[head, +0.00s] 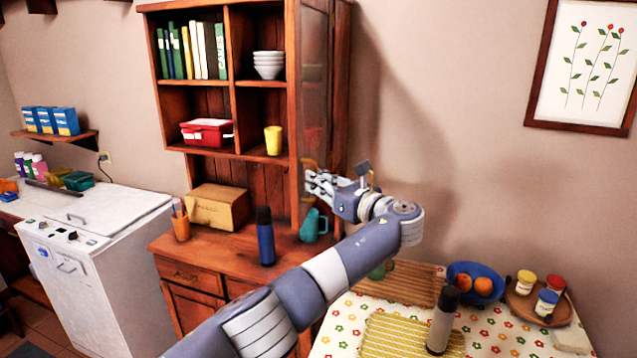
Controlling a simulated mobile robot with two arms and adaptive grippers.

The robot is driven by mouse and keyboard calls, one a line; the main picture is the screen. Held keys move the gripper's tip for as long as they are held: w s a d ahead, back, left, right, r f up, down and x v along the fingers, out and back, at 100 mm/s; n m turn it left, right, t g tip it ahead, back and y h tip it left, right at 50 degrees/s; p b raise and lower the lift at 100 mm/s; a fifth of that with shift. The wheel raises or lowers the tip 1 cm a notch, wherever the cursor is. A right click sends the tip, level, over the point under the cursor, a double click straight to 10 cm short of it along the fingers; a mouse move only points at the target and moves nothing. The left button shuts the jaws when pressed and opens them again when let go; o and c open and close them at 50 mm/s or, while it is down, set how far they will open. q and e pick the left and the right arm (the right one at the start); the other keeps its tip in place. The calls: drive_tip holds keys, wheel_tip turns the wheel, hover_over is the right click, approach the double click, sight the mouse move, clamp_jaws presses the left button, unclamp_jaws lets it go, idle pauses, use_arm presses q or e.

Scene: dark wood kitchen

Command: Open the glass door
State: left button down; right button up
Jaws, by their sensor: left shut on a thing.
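The glass door (315,85) belongs to the upper part of the dark wood hutch (292,60). It stands swung out toward me at the right side of the hutch, seen nearly edge-on, and the shelves to its left are uncovered. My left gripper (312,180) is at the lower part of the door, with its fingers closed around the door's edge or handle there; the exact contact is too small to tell. My left arm reaches up from the bottom of the view. My right gripper is not in view.
The hutch counter holds a blue bottle (265,238), a teal pitcher (313,226) and a cardboard box (217,207). A table with a flowered cloth (335,335) stands below my arm, bearing a blue fruit bowl (462,270), jars and a grey bottle (442,322). A white washer (95,240) stands left.

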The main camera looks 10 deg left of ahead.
use_arm(q)
drive_tip(key=c, duration=1.9)
unclamp_jaws()
drive_tip(key=shift+w+r, duration=0.25)
drive_tip(key=shift+r, duration=0.3)
drive_tip(key=shift+o, duration=1)
drive_tip(key=shift+w+f, duration=0.25)
drive_tip(key=v, duration=1.2)
drive_tip(key=shift+f, duration=0.3)
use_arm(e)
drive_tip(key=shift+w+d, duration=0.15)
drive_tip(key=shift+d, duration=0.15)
use_arm(q)
drive_tip(key=shift+w, duration=0.1)
